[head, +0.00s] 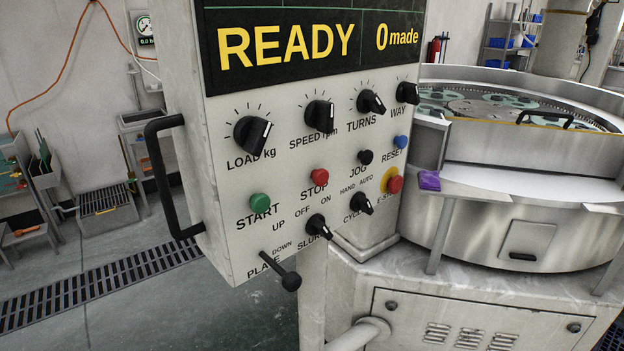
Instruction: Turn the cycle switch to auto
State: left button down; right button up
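The cycle switch (361,203) is a small black knob low on the right of the pale control panel (230,200). HAND is printed above it on the left and AUTO above it on the right; the CYCLE label below is partly covered by the knob. A pale mark shows on the knob, but it is too small to tell surely which word it points to. The similar slurry switch (318,227), with OFF and ON above it, is to its left. Neither of my grippers is in view, and nothing touches the panel.
The red emergency stop (395,184) on its yellow ring is close right of the cycle switch. The plate lever (290,281) sticks out below. A black handle (163,180) projects at the panel's left. The round lapping machine (480,233) stands right. The display (310,40) reads READY, 0 made.

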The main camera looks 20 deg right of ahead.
aim_at(359, 202)
jog(key=z, duration=1.25)
